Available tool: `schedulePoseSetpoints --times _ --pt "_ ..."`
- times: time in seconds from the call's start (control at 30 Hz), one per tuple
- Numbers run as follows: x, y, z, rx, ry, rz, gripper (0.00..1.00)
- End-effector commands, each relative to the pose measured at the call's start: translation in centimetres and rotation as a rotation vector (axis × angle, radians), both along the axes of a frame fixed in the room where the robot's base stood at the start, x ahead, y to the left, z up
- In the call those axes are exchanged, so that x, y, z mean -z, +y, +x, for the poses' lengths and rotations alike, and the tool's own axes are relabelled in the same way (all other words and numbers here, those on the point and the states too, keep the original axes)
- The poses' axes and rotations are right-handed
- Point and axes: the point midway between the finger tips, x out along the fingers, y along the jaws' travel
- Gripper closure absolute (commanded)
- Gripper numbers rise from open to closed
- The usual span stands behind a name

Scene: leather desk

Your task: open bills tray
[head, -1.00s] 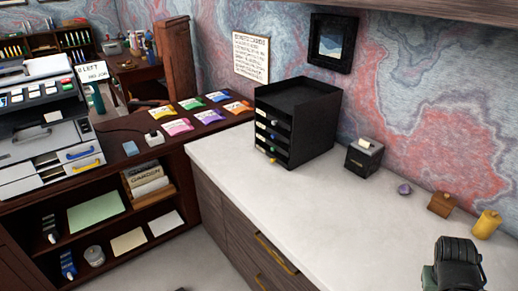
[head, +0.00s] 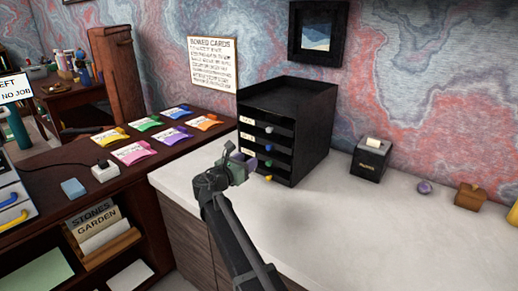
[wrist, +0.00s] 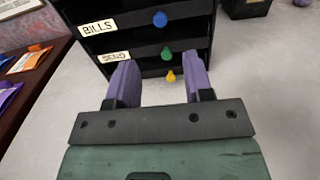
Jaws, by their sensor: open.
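The black tray unit (head: 310,140) stands on the pale counter against the wall, with labelled slots and coloured knobs on its front. In the wrist view the BILLS label (wrist: 98,28) is on the tray with the blue knob (wrist: 160,19); that tray looks shut. The blue knob also shows in the head view (head: 268,147). A green knob (wrist: 165,54) and a yellow knob (wrist: 170,76) sit lower. My gripper (wrist: 161,78) is open and empty, its purple fingers pointing at the unit's lower front, below the blue knob. In the head view my gripper (head: 240,166) hides part of the lower left front.
A black box (head: 369,160), a purple item (head: 424,187) and a brown wooden block (head: 469,195) stand to the right on the counter. Coloured packets (head: 134,152) lie on the dark wooden desk at left. The counter in front of the unit is clear.

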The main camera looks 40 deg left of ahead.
Motion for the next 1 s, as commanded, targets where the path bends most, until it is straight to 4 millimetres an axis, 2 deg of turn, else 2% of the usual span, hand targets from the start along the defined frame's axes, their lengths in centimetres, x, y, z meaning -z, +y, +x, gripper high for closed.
schedulePoseSetpoints --times 0.17,0.5,0.6,0.7,0.93,1.0 --pt "0.0 0.1 1.0 0.003 0.002 0.001 0.53" --pt "0.1 0.6 8.5 0.004 0.003 0.004 0.53" --pt "0.1 0.6 10.0 0.004 0.003 0.004 0.53" --pt "0.1 0.6 10.8 0.003 0.003 0.004 0.53" --pt "0.1 0.6 10.9 0.002 0.003 0.005 0.53" --pt "0.1 0.6 10.9 0.002 0.003 0.005 0.62"
